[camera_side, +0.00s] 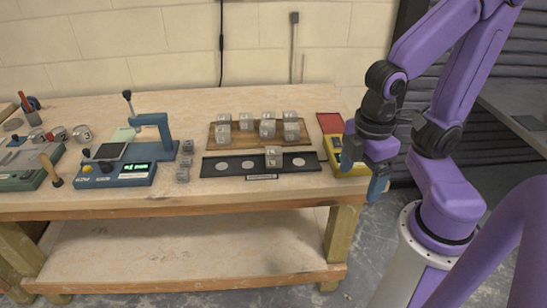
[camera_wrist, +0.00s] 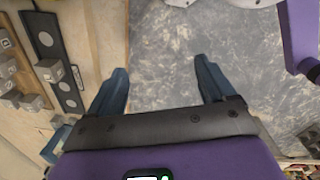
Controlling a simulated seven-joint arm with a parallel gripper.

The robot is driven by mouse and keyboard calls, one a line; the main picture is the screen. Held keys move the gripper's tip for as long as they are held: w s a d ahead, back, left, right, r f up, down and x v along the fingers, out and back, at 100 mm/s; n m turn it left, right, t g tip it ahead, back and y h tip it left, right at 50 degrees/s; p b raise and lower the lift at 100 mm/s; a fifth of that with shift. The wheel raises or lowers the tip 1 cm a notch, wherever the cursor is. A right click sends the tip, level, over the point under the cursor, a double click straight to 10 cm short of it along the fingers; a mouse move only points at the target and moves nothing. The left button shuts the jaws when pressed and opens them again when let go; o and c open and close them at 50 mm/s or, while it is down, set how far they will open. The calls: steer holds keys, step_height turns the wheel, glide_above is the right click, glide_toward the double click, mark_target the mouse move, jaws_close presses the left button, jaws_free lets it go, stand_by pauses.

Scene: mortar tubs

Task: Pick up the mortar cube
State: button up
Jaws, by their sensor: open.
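Several grey mortar cubes (camera_side: 268,129) stand on a wooden board in the side view. One mortar cube (camera_side: 273,156) sits apart from them on a black strip (camera_side: 227,167) with pale round spots. In the wrist view this cube (camera_wrist: 48,70) is at the left, on the edge of the strip (camera_wrist: 68,92). My gripper (camera_side: 364,170) is open and empty, right of the strip and by the table's right end. In the wrist view my gripper's two blue fingers are spread apart (camera_wrist: 162,72), with only the floor between them. Nothing touches the fingers.
A yellow device with a red lid (camera_side: 330,123) stands at the table's right end, close behind my gripper. A blue tester (camera_side: 115,173) and small grey blocks (camera_side: 183,162) are left of the strip. The wooden table's front edge (camera_side: 180,207) is clear.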

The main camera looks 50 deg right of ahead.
steer(key=w+d+f+n+t+h, duration=0.1)
steer(key=w+d+f+n+h, duration=0.15)
steer(key=w+h, duration=0.3)
steer(key=n+t+h, duration=0.4)
steer(key=n+t, duration=0.4)
steer(key=n, duration=0.4)
glide_toward(274, 152)
steer(key=x, duration=1.2)
steer(key=shift+w+d+f, duration=0.2)
steer(key=shift+w+f, duration=0.05)
steer(key=c, duration=1.4)
steer(key=shift+o, duration=0.2)
steer(key=shift+r, duration=0.1)
